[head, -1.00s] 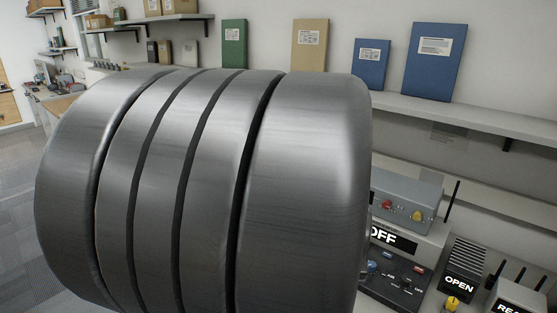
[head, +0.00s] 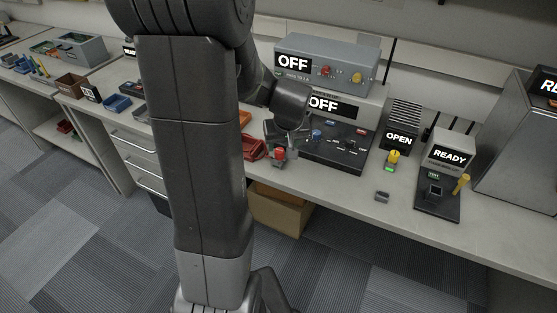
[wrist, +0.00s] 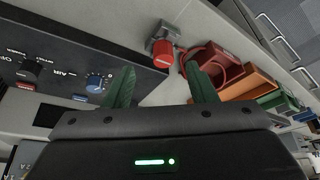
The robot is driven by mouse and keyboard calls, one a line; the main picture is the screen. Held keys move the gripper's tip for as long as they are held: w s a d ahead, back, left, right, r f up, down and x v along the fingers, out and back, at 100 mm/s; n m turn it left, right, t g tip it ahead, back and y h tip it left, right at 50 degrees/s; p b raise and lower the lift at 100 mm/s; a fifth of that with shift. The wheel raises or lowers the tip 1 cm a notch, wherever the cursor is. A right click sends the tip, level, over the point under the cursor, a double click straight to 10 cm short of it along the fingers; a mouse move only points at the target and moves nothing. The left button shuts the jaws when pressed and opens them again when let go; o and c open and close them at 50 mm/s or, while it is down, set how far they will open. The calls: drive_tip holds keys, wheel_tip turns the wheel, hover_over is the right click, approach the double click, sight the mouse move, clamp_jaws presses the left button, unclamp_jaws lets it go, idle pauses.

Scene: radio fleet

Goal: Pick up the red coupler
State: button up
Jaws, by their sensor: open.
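The red coupler (head: 278,153) stands near the front edge of the bench, left of the dark control panel. In the wrist view the red coupler (wrist: 162,54) shows as a short red cylinder against a grey fitting, beyond the fingertips and roughly in line with the space between them. My gripper (wrist: 162,82) is open, its two green fingers apart with nothing between them. It has not reached the coupler. In the head view my arm hides most of the gripper.
Red trays (head: 252,147) stand just left of the coupler. The control panel (head: 337,146) with knobs and an OFF sign is on its right. A device marked OPEN (head: 400,124) and one marked READY (head: 450,152) stand further right. A cardboard box (head: 281,210) sits below the bench.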

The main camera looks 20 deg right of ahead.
sight(280, 152)
drive_tip(key=shift+w+x, duration=0.15)
drive_tip(key=shift+x, duration=1.55)
drive_tip(key=shift+w+x, duration=0.2)
drive_tip(key=shift+x, duration=1.45)
drive_tip(key=shift+a+r, duration=0.1)
drive_tip(key=shift+a, duration=0.05)
drive_tip(key=c, duration=1.1)
drive_tip(key=shift+o, duration=0.2)
